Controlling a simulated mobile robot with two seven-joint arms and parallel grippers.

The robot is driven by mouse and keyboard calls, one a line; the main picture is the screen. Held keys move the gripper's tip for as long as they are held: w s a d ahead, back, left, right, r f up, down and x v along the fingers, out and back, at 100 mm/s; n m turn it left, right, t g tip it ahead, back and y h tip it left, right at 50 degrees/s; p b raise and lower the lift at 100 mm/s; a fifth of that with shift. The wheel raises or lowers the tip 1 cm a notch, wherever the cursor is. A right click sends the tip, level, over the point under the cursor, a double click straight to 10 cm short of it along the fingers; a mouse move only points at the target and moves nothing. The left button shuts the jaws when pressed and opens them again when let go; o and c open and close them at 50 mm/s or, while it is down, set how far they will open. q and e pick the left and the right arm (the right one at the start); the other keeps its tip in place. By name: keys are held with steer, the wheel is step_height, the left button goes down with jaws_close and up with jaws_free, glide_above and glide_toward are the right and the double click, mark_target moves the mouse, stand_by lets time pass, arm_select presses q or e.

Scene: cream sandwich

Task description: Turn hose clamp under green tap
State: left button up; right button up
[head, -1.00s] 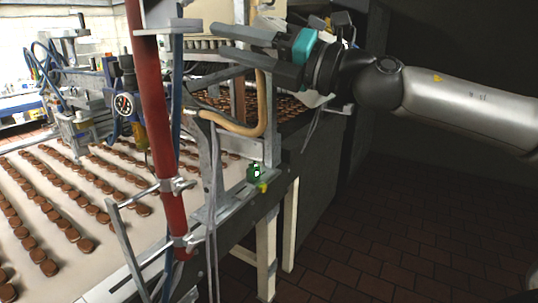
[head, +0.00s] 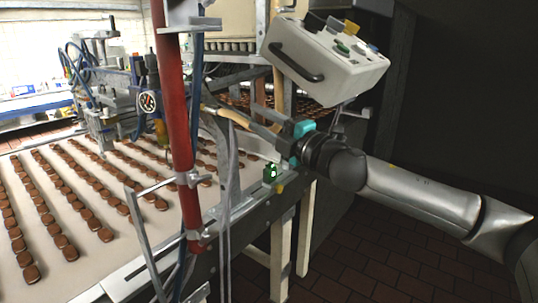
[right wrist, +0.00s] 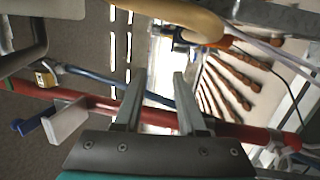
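A small green fitting (head: 270,173) with a white mark sits at the edge of the conveyor frame, and a yellow knob (head: 279,188) is just below it. I cannot tell whether this is the green tap, and I cannot make out the hose clamp for certain. My right gripper (head: 236,112) is above and left of the green fitting, near the tan hose, its fingers pointing left. In the right wrist view the right gripper (right wrist: 158,82) has its fingers apart with nothing between them, and the tan hose (right wrist: 185,18) curves beyond. My left gripper is not in view.
A red vertical pipe (head: 179,110) stands left of the gripper, with metal brackets on it. A white control box (head: 325,65) hangs above the arm. The conveyor (head: 95,222) carries rows of brown biscuits. The brick floor (head: 400,265) at right is clear.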

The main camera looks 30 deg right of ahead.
steer(key=w+d+f+m+h, duration=0.2)
steer(key=d+f+m, duration=0.1)
steer(key=f, duration=0.6)
steer(key=shift+w+d+m+g+h, duration=0.15)
steer(key=shift+m+g+h, duration=0.15)
steer(key=shift+g, duration=0.1)
